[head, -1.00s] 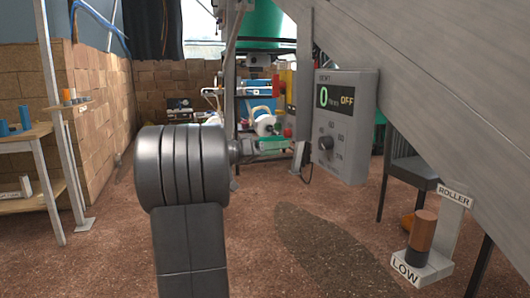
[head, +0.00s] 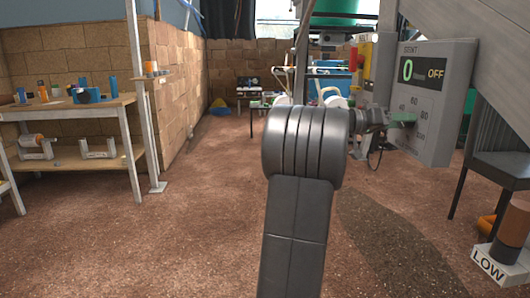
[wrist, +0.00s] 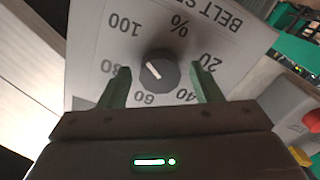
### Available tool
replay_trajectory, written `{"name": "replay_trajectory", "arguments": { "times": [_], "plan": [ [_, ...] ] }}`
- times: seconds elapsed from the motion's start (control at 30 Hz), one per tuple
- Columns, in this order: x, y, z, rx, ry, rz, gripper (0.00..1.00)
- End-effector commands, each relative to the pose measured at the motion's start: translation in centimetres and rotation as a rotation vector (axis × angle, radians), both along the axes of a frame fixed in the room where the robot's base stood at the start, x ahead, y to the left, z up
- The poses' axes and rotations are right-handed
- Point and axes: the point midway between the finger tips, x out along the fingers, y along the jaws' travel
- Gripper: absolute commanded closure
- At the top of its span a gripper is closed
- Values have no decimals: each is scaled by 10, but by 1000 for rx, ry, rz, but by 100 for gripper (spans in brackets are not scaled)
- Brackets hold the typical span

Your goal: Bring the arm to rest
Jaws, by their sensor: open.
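My gripper (wrist: 160,84) is open, with green fingers. In the wrist view its fingertips stand on either side of a dark round knob (wrist: 158,69) on a pale panel; contact cannot be told. The knob's white mark slants to the upper left in that view. In the head view my gripper (head: 403,119) is at the left part of the grey control box (head: 437,130), and the knob is hidden there. The box's display (head: 424,72) reads 0 and OFF.
A large grey sloping structure (head: 500,50) is above and right of the box. A wooden bench (head: 70,108) with blue parts is at left. The floor between is clear.

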Motion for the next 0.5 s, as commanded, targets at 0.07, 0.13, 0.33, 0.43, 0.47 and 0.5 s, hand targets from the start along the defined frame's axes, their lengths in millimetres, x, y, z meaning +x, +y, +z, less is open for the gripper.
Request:
{"name": "replay_trajectory", "arguments": {
  "times": [0.07,0.13,0.33,0.43,0.47,0.5],
  "plan": [
    [0,0,0,-1,7,0,42],
    [0,0,0,-1,9,0,42],
    [0,1,0,-1,9,0,42],
    [0,4,1,0,4,1,42],
    [0,7,1,0,1,1,42],
    [0,11,1,0,1,2,42]
  ]
}}
